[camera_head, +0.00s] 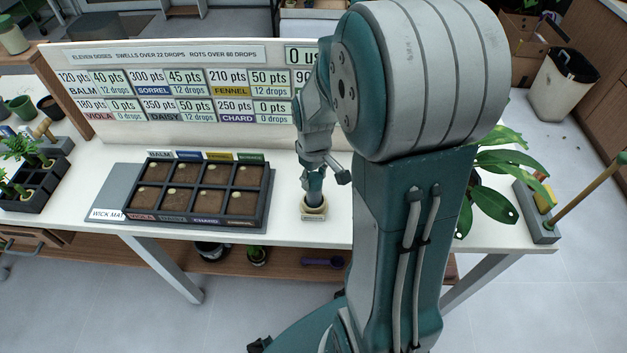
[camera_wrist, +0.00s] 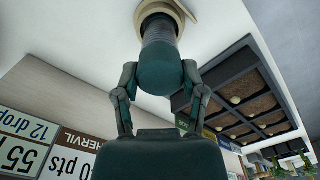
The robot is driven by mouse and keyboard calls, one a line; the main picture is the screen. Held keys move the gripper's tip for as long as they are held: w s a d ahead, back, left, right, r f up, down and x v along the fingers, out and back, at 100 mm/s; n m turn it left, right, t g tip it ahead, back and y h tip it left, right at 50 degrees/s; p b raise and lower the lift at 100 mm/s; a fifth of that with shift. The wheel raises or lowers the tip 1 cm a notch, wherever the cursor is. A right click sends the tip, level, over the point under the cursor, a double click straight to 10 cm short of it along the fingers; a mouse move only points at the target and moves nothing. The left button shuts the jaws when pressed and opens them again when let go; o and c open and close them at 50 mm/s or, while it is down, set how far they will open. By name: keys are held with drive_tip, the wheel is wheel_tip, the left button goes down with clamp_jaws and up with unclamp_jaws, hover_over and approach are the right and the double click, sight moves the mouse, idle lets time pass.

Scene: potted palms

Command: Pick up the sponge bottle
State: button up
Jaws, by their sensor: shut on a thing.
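The sponge bottle (camera_head: 314,199) is a small dark teal cylinder with a greyish ribbed section. It also shows in the wrist view (camera_wrist: 160,60), between the two fingers of my gripper (camera_wrist: 160,75). In the head view my gripper (camera_head: 314,182) points down at the bottle from above, right of the seed tray. The fingers are shut on the bottle from both sides. The bottle's far end meets a round cream holder (camera_head: 315,214) on the white table. I cannot tell whether it is seated in the holder or slightly raised. My arm hides the table to the right.
A dark seed tray (camera_head: 265,194) with soil cells stands left of the bottle on a grey wick mat (camera_head: 118,199). A price board (camera_head: 180,54) stands behind. A leafy plant (camera_head: 490,190) and a caddy (camera_head: 536,222) are at the right. Table (camera_head: 290,234) is bare in front.

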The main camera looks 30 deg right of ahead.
wheel_tip(320, 180, up, 2)
drive_tip(key=shift+r, duration=0.25)
drive_tip(key=s+a+r, duration=0.1)
drive_tip(key=s+r, duration=1.3)
drive_tip(key=r, duration=0.2)
drive_tip(key=shift+a, duration=0.25)
drive_tip(key=shift+w, duration=0.25)
idle(1.4)
